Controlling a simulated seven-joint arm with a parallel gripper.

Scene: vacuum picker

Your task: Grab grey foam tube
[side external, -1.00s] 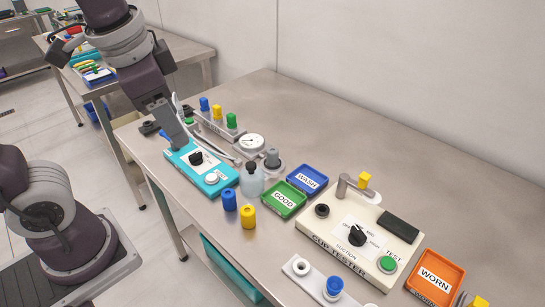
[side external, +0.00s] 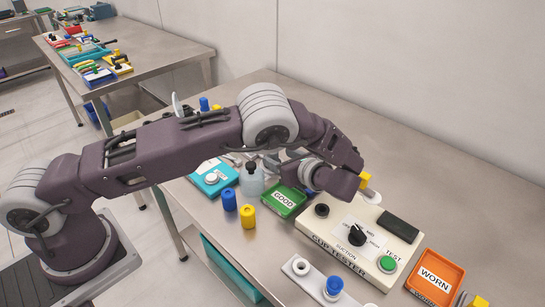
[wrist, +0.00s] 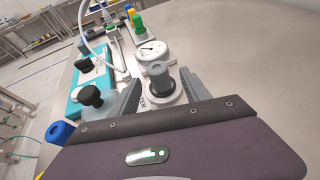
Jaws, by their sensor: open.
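My gripper (wrist: 161,78) is open, with one finger on each side of the tube in that view. I cannot tell whether either finger touches it or how far down they reach. In the side external view my forearm and wrist cover most of this area, and the fingertips and tube cannot be made out clearly.
A round dial gauge (wrist: 153,51) sits right behind the tube. A clear bottle with a black cap (wrist: 91,96) and a teal box (wrist: 91,73) are to its left. A green GOOD tray (side external: 284,199) and a cup tester (side external: 345,235) stand nearby.

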